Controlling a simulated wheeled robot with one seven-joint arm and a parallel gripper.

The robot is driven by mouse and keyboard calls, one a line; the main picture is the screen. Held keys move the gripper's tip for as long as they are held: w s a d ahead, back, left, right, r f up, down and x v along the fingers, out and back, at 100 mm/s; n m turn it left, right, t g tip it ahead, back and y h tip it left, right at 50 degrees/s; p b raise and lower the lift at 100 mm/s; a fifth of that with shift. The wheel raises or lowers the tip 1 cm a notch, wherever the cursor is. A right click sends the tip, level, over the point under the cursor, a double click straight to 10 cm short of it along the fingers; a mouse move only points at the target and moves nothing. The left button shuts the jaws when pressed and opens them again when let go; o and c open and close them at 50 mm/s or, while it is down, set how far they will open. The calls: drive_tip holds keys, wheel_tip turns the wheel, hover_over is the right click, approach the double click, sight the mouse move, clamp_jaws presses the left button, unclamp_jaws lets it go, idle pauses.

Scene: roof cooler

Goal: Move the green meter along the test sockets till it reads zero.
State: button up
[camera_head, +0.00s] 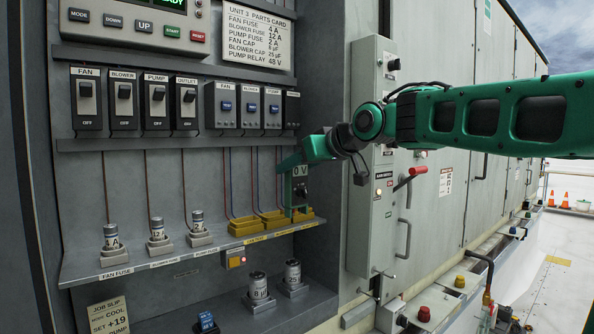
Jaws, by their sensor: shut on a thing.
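The green meter (299,171) is in the head view, upright at the right end of the shelf, and its display reads "0 V". My gripper (293,160) is shut on the meter's upper part. The meter's lower end is down at the rightmost of the yellow test sockets (300,214). I cannot tell whether its tips are seated in that socket. Two more yellow sockets, a middle one (272,219) and a left one (243,227), stand to its left with nothing in them that I can see. Thin red and blue wires run down to the sockets.
Labelled fuses (157,230) stand on the shelf (120,268) to the left. Above are switches (122,92) and small relays (226,105) marked fan, blower and pump. Capacitors (259,287) stand below.

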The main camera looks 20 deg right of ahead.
drive_tip(key=x, duration=1.1)
idle(1.8)
drive_tip(key=shift+w+f, duration=0.1)
drive_tip(key=shift+f, duration=0.1)
drive_tip(key=shift+r, duration=0.2)
idle(0.6)
drive_tip(key=shift+f, duration=0.2)
idle(0.5)
drive_tip(key=o, duration=1.5)
drive_tip(key=shift+s, duration=0.2)
drive_tip(key=shift+f, duration=0.1)
